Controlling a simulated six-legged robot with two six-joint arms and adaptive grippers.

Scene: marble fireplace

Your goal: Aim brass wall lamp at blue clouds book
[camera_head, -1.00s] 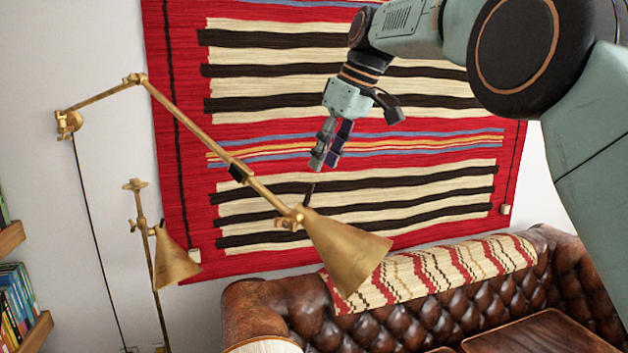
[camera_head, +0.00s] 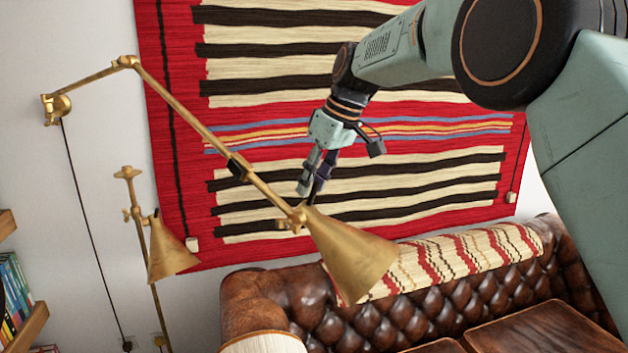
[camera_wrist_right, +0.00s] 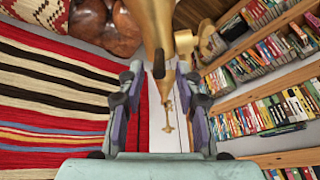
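The brass wall lamp (camera_head: 352,255) reaches on a jointed arm from a mount at the upper left. Its cone shade points down and right, over the sofa's back. My right gripper (camera_head: 311,188) is just above the joint behind the shade. In the right wrist view the lamp (camera_wrist_right: 152,25) is close, with a dark stem (camera_wrist_right: 158,66) between the fingertips of my right gripper (camera_wrist_right: 160,80). The fingers are apart, with gaps visible on both sides of the stem. I cannot pick out the blue clouds book among the shelved books. My left gripper is not in view.
A second brass lamp (camera_head: 168,252) stands at the left. A striped rug (camera_head: 228,125) hangs on the wall behind. A brown leather sofa (camera_head: 262,300) with a striped throw (camera_head: 470,252) is below. Bookshelves (camera_wrist_right: 240,98) fill the right of the wrist view.

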